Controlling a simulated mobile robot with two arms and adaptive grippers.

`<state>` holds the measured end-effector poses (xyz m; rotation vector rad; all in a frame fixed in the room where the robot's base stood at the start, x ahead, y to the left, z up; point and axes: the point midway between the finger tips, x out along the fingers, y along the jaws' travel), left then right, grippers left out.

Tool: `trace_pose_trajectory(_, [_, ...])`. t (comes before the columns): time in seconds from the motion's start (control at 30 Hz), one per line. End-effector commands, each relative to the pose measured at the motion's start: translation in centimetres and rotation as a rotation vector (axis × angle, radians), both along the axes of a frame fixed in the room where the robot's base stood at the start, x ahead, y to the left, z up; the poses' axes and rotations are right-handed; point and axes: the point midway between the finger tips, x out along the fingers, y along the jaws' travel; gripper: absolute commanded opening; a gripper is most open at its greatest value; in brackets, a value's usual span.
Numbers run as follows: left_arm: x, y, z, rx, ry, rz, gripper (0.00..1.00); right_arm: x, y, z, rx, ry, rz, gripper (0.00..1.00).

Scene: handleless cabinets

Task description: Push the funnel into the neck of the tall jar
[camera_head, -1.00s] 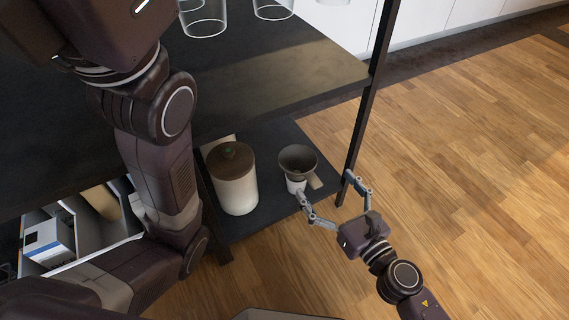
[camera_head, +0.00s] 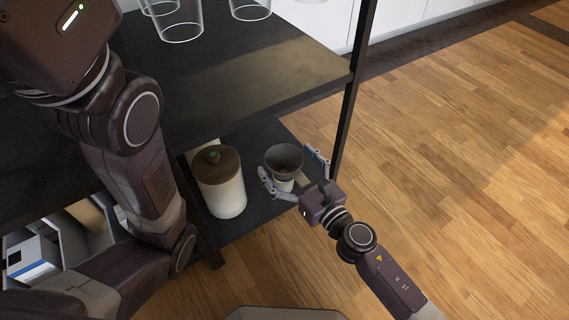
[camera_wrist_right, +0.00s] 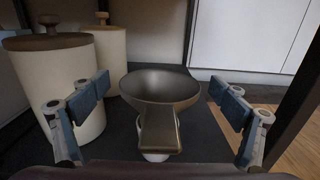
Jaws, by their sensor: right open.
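A dark grey funnel (camera_head: 284,154) sits mouth up over a small white vessel (camera_head: 284,186), which I take as the jar. The wrist view shows the funnel (camera_wrist_right: 160,84) with its flat handle towards the camera and the white vessel (camera_wrist_right: 155,157) mostly hidden beneath it. How deep the spout sits is hidden. My right gripper (camera_head: 287,163) is open, with one finger on each side of the funnel. In the wrist view both fingers (camera_wrist_right: 166,92) stand clear of its rim. My left arm comes in at the left; its fingers are out of view.
A cream canister (camera_head: 224,192) with a brown lid stands left of the funnel on the dark low shelf (camera_head: 246,226). A second canister (camera_wrist_right: 111,60) stands behind it. A dark upper shelf (camera_head: 250,85) carries glasses, and a dark post (camera_head: 350,100) rises at right.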

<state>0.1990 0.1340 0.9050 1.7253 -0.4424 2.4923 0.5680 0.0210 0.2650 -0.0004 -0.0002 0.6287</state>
Motion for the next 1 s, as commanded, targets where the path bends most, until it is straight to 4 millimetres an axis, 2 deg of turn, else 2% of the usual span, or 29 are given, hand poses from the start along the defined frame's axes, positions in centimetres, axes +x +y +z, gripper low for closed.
trace_pose_trajectory(0.07, [0.0, 0.0, 0.0, 0.0, 0.0, 0.0, 0.0, 0.0, 0.0, 0.0, 0.0, 0.0, 0.0, 0.9])
trace_pose_trajectory(0.53, [0.0, 0.0, 0.0, 0.001, 0.0, 0.0, 0.0, 0.0, 0.0, 0.0, 0.0, 0.0, 0.0, 0.39])
trace_pose_trajectory(0.8, [0.0, 0.0, 0.2, 0.001, 0.0, 0.0, 0.0, 0.0, 0.0, 0.2, 0.0, 0.0, 0.0, 0.39])
trace_pose_trajectory(1.0, [0.0, 0.0, 1.2, 0.0, 0.0, 0.0, 0.0, 0.0, -0.1, 1.5, 0.001, -0.001, -0.001, 0.39])
